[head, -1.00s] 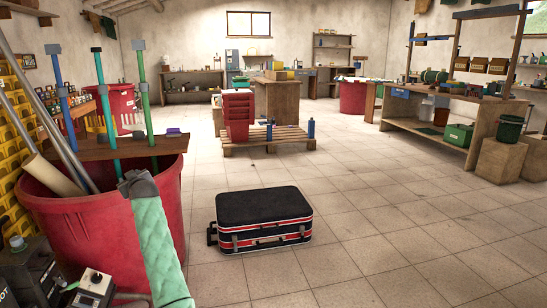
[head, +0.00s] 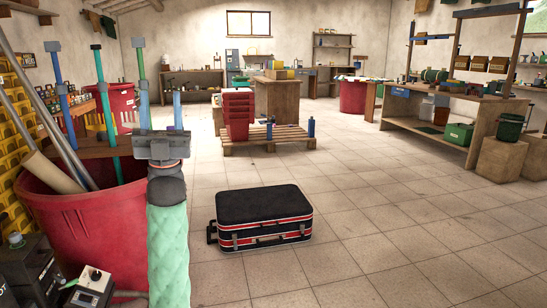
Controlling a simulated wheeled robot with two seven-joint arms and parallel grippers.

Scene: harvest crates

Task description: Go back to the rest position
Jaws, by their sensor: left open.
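My left gripper (head: 162,110) points away from me at the left of the head view, above a green-sleeved forearm that is mine. Its grey body shows clearly, and a blue finger stands up on its right side. The other finger is hard to tell from a teal pole behind it. My right gripper is not in view.
A black suitcase with red trim (head: 264,214) lies on the floor to the right of my arm. A workbench (head: 435,122) stands at right. Tiled floor is clear at centre right.

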